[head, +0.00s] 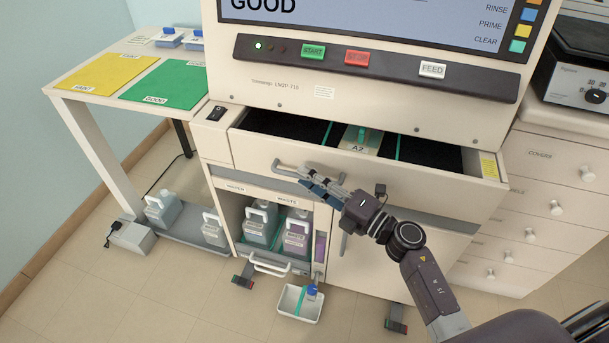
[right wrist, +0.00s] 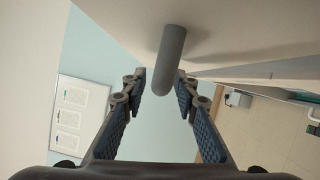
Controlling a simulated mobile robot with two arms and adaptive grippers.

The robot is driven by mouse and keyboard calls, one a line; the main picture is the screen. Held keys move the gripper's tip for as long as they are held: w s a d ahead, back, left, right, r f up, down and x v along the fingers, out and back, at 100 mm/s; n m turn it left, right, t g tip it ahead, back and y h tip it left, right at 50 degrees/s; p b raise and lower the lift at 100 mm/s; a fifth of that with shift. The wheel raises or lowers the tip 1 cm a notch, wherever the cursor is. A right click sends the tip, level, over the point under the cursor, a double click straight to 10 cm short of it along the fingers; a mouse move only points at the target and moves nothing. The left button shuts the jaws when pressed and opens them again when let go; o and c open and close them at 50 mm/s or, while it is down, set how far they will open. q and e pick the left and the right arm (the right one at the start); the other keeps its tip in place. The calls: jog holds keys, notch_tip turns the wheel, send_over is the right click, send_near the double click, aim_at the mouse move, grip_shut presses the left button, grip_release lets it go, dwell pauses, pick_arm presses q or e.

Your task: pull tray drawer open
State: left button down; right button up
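The tray drawer (head: 400,174) of the cream staining machine stands partly pulled out, and its dark inside shows from above. A green-handled tray marked A2 (head: 361,139) sits in its middle. The drawer's grey bar handle (head: 290,167) is on its front, partly hidden by my right gripper (head: 306,182). In the right wrist view the rounded end of the handle (right wrist: 170,62) shows between and ahead of the fingertips of my right gripper (right wrist: 160,82). The blue-padded fingers are apart, with space around the handle; I see no grip on it. My left gripper is not in view.
Below the drawer, an open bay holds water and waste bottles (head: 297,231). A white tub (head: 299,303) sits on the floor. A side table (head: 114,84) with yellow and green mats stands left. A cabinet of drawers (head: 545,195) stands close on the right.

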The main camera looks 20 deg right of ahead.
jog(key=shift+w+a, duration=0.35)
jog(key=shift+w, duration=0.2)
grip_shut()
